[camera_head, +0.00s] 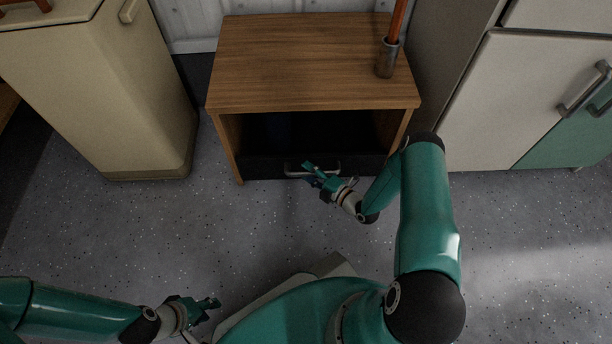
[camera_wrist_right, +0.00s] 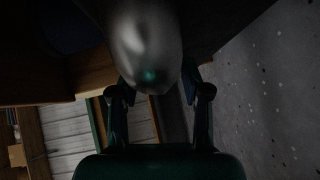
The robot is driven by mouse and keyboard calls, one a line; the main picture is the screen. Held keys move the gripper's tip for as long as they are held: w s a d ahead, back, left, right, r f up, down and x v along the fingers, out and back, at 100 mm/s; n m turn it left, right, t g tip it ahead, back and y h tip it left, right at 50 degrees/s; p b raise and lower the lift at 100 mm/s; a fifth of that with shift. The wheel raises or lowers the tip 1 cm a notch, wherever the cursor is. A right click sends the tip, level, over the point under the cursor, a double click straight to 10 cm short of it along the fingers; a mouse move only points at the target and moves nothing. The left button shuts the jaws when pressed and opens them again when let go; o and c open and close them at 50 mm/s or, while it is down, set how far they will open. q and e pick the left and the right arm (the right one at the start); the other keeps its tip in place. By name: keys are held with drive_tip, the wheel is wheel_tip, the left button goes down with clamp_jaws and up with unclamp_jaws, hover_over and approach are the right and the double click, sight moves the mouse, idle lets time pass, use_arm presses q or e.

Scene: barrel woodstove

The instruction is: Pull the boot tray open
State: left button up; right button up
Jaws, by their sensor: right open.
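The boot tray is a dark drawer with a black front (camera_head: 262,168) low in a wooden bench; it looks pushed in. A grey metal bar handle (camera_head: 328,167) runs across its front. My right gripper (camera_head: 312,174) is at the handle, its fingers open and partly covering it. In the right wrist view the shiny handle (camera_wrist_right: 145,45) looms large and blurred just ahead of and between the spread fingers (camera_wrist_right: 160,95); whether they touch it I cannot tell. My left gripper (camera_head: 206,312) is low at the left, well away from the tray, with its fingers apart.
The wooden bench (camera_head: 290,60) has a metal cup (camera_head: 387,62) with an orange-handled tool on top. A cream cabinet (camera_head: 110,100) stands to the left, a white and green cabinet (camera_head: 520,100) to the right. The speckled floor (camera_head: 250,225) before the tray is clear.

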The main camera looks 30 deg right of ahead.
clamp_jaws()
idle(0.3)
